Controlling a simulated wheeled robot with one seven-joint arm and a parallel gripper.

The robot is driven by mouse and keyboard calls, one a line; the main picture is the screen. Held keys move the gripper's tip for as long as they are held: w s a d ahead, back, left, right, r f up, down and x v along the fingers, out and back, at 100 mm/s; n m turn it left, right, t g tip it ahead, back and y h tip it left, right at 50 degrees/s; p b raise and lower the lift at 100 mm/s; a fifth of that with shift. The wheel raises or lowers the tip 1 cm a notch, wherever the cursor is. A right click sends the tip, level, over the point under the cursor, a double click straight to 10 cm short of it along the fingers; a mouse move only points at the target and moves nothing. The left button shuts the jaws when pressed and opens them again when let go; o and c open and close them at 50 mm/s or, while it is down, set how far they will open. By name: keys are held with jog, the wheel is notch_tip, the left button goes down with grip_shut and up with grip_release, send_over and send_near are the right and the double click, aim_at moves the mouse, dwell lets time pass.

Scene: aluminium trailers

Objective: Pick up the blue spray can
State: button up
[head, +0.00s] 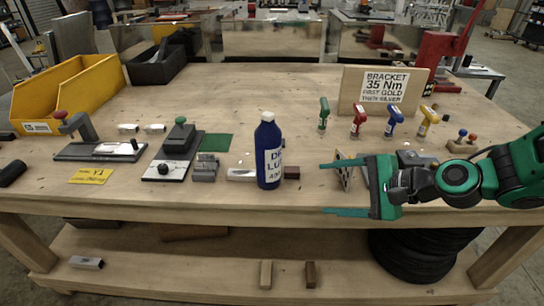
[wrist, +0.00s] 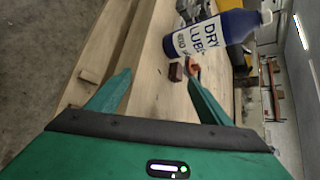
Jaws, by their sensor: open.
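The blue spray can (head: 268,152) is a blue bottle with a white cap and a white "DRY LUBE" label. It stands upright near the front edge of the workbench, at the middle of the head view. In the wrist view the can (wrist: 182,43) appears sideways, beyond the fingertips and towards the upper right. My gripper (head: 326,189) is to the right of the can, with its fingers apart and pointing left towards it. In the wrist view my gripper (wrist: 159,77) is empty, and the can is not between its fingers.
A perforated metal bracket (head: 344,172) stands close to my gripper. Colored-handled tools (head: 358,118) and a sign board (head: 352,88) stand behind. Clear bench lies behind the can.

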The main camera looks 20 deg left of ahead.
aim_at(279, 147)
jog(key=a+r+m+t+y, duration=0.1)
jog(key=a+r+m, duration=0.1)
jog(key=a+m, duration=0.1)
jog(key=w+a+r+m+t+y, duration=0.1)
jog(key=a+r+m+y, duration=0.1)
jog(key=a+m, duration=0.2)
jog(key=a+r+m+t+y, duration=0.1)
jog(key=a+r+m+y, duration=0.1)
jog(key=a+m, duration=0.1)
jog(key=shift+w+a+r+m, duration=0.15)
jog(key=shift+a+r+m, duration=0.15)
jog(key=shift+m, duration=0.2)
jog(key=shift+w+a+r+m, duration=0.15)
jog(key=shift+w+a+m, duration=0.05)
jog(key=shift+m, duration=0.3)
jog(key=shift+w+a+t, duration=0.1)
jog(key=shift+a+t, duration=0.15)
jog(key=shift+t, duration=0.05)
jog(key=shift+r+x, duration=0.15)
jog(key=shift+x, duration=1.55)
jog(key=shift+r+x, duration=0.15)
jog(key=shift+x, duration=1.55)
jog(key=shift+r+x, duration=0.2)
jog(key=shift+x, duration=1.55)
jog(key=shift+d, duration=0.1)
jog(key=shift+c, duration=0.6)
jog(key=c, duration=1.7)
